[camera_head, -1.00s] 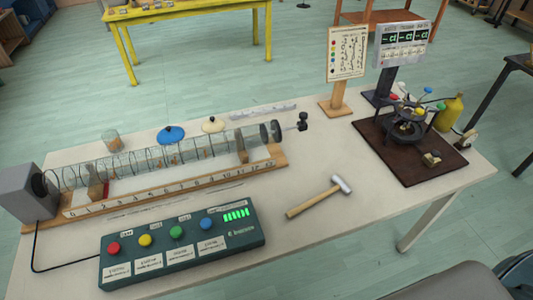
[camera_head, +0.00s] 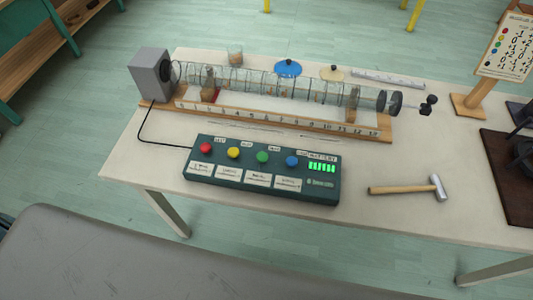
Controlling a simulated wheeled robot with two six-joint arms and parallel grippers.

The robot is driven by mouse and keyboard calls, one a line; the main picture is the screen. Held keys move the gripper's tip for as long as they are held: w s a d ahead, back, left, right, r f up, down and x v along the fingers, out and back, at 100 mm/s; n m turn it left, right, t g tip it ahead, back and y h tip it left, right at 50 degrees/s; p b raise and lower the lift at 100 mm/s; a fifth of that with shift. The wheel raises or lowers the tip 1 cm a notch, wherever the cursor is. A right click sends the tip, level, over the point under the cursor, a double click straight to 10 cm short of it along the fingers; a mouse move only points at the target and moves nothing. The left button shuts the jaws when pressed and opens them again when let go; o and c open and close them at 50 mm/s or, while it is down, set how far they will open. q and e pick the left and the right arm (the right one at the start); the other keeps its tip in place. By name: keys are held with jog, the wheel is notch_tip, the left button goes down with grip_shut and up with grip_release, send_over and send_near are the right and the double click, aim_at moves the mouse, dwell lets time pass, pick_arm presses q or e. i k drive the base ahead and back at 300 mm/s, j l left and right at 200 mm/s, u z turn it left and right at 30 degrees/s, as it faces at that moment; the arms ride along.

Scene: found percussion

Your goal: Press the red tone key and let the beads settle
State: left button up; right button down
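The red tone key (camera_head: 206,148) is the leftmost round button on the dark green control box (camera_head: 262,196), beside yellow (camera_head: 233,153), green (camera_head: 263,157) and blue (camera_head: 292,161) keys. A green bar display (camera_head: 322,167) is lit at the box's right end. Behind the box lies a long clear tube (camera_head: 280,88) on a wooden base with a number scale. Small brownish matter shows inside the tube, but single beads are too small to tell. A grey speaker box (camera_head: 151,75) stands at the tube's left end. Neither of my grippers is in view.
A hammer (camera_head: 410,188) lies right of the control box. A small jar (camera_head: 235,56), a blue lid (camera_head: 288,68) and a cream lid (camera_head: 332,73) sit behind the tube. A sign on a wooden stand (camera_head: 470,104) is at right. The table front left of the box is clear.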

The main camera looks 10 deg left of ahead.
aim_at(205, 148)
jog(key=u, duration=1)
